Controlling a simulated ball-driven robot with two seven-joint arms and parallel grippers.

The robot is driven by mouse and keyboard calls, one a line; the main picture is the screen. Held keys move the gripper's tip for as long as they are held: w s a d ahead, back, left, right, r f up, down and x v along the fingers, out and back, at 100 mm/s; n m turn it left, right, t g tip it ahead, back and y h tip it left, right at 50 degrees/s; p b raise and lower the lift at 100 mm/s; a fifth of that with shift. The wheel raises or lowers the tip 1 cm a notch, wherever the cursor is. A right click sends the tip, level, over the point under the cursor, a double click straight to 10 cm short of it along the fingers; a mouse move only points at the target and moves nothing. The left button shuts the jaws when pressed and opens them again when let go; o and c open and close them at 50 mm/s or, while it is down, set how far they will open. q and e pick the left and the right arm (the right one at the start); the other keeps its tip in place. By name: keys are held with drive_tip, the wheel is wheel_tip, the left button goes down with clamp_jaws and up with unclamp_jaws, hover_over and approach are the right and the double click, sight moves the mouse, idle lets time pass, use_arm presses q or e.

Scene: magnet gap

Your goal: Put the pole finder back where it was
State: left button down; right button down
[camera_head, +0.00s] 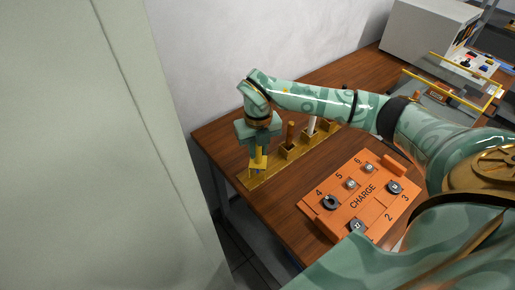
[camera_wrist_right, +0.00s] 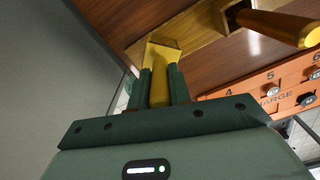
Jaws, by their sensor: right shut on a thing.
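My right gripper (camera_head: 260,154) is above the left end of a brass-coloured rack strip (camera_head: 262,178) on the wooden table. Its two green fingers are shut on a yellow tool, which I take to be the pole finder (camera_wrist_right: 159,92). In the right wrist view the tool runs between the fingers (camera_wrist_right: 164,82) to a wider yellow block (camera_wrist_right: 164,51) against the strip. I cannot tell if that block is a socket or the tool's end, or if the tool is fully seated. My left gripper is not in view.
Farther along the strip stand a brown rod (camera_head: 290,133) and a white rod (camera_head: 311,126) in square holders. An orange CHARGE board (camera_head: 371,209) with numbered places and round pieces lies in front. A pale cabinet wall (camera_head: 90,150) is close on the left.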

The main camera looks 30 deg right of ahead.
drive_tip(key=shift+r, duration=0.1)
drive_tip(key=c, duration=1.3)
unclamp_jaws()
wheel_tip(320, 180, up, 12)
drive_tip(key=p, duration=0.2)
drive_tip(key=shift+p, duration=0.35)
drive_tip(key=shift+s, duration=0.1)
